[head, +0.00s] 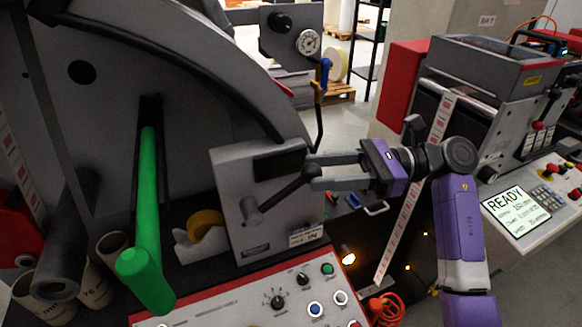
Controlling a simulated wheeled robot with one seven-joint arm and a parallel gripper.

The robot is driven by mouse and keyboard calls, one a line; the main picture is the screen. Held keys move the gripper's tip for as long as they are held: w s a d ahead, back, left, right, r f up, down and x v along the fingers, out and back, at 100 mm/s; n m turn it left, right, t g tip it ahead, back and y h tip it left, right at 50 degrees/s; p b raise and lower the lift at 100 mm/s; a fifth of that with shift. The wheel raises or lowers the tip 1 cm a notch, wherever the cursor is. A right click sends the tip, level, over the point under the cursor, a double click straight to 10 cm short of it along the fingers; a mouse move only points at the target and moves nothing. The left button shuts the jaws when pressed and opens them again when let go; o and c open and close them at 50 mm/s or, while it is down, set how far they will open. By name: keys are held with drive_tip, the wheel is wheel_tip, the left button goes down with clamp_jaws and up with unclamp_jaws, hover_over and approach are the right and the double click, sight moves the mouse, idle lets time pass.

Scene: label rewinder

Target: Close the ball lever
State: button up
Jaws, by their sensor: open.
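A black lever (283,191) sits on the front of a grey box (228,180) in the middle of the head view. It runs from a round hub at lower left up to the right, and its far end is at my gripper (309,171). My gripper comes in from the right with its two grey fingers apart, one above the other. The lever's end lies at the opening between the fingertips; I cannot tell whether they touch it. A small blue-handled valve (325,72) with a brass body stands upright on a pipe above and behind the gripper.
A green roller (148,215) stands out at left, beside a yellow tape roll (206,222). A control panel (250,303) with knobs and buttons lies below the box. A pressure gauge (308,42) is above; a printer with a READY screen (510,210) is at right.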

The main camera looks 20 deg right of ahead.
sight(305, 173)
drive_tip(key=shift+p+x, duration=0.85)
drive_tip(key=shift+x, duration=1.75)
clamp_jaws()
